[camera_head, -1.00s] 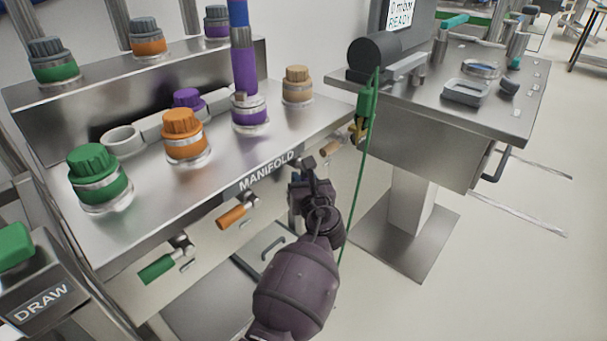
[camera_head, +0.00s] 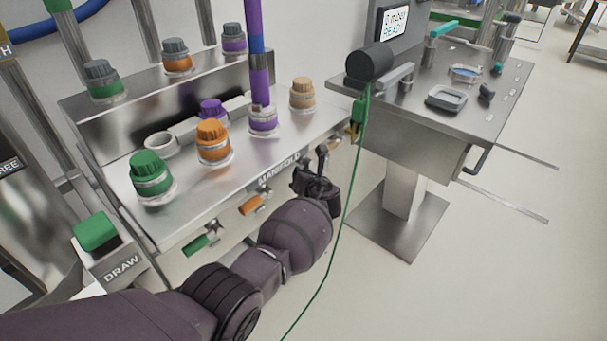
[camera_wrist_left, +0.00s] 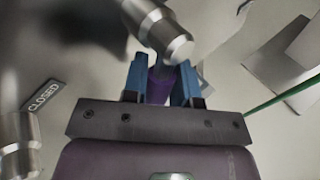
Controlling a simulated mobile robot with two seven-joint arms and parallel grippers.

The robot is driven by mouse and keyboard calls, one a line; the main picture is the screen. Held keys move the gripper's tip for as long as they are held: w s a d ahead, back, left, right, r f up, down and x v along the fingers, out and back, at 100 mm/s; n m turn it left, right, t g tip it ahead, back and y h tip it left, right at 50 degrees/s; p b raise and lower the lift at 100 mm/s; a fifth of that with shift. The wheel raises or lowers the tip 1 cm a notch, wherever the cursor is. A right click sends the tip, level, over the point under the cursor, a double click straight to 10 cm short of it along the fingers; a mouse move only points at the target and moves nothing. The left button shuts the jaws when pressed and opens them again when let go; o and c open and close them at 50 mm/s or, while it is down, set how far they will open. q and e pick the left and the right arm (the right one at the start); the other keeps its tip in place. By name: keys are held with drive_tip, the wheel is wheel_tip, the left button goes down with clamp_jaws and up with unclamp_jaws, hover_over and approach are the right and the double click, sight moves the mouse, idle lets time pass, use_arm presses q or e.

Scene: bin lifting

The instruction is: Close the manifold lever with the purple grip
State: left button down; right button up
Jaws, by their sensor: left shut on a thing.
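My left gripper (camera_head: 318,172) is in front of the manifold's front panel, below and right of the MANIFOLD label (camera_head: 279,168). In the left wrist view its two blue fingers (camera_wrist_left: 161,84) are shut on the purple grip (camera_wrist_left: 160,86) of a lever. A shiny metal cylinder (camera_wrist_left: 165,32) lies just beyond the fingers and covers part of the grip. A CLOSED label (camera_wrist_left: 43,97) is on the panel to the left of the fingers. In the head view the purple grip is hidden by my gripper. My right gripper is not in view.
Levers with a green grip (camera_head: 195,244) and an orange grip (camera_head: 252,204) stick out of the panel to the left. A thin green cable (camera_head: 345,220) hangs close to the right of my gripper. A steel pedestal table (camera_head: 425,125) stands at right. Open floor lies in front.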

use_arm(q)
drive_tip(key=shift+a, duration=0.15)
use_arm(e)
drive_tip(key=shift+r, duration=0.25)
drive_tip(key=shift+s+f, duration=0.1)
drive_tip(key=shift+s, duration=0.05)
use_arm(q)
drive_tip(key=c, duration=0.9)
unclamp_jaws()
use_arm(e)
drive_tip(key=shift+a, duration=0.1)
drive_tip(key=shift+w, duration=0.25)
